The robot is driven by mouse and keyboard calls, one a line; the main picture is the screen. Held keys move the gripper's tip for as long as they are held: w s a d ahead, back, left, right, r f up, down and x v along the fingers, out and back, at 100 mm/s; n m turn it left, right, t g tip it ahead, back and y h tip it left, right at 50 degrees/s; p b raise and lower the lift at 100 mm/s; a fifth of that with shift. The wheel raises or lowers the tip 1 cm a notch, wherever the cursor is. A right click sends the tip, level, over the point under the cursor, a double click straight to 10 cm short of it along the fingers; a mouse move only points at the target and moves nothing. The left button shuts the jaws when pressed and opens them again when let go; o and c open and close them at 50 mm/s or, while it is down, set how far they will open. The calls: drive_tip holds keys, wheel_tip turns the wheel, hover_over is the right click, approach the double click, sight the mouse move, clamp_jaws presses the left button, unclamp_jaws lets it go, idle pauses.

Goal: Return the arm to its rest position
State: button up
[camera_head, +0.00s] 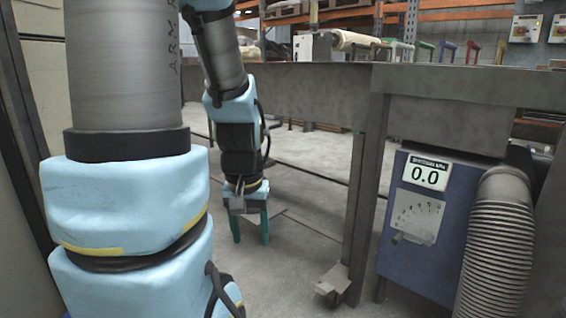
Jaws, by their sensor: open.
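My arm comes down from the top left of the head view, with light blue joint covers and grey links. At its end, my gripper (250,238) hangs with its two green fingers pointing down. The fingers are apart and nothing shows between them. My gripper is in front of the grey workbench (300,90), lower than its top edge and left of its leg, over the concrete floor.
A bench leg (362,200) stands right of my gripper. Several coloured clamps (447,52) stand behind the bench edge. Floor (300,265) near my gripper is clear.

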wheel_tip(320, 180, up, 36)
drive_tip(key=p, duration=3.4)
drive_tip(key=shift+f, duration=0.15)
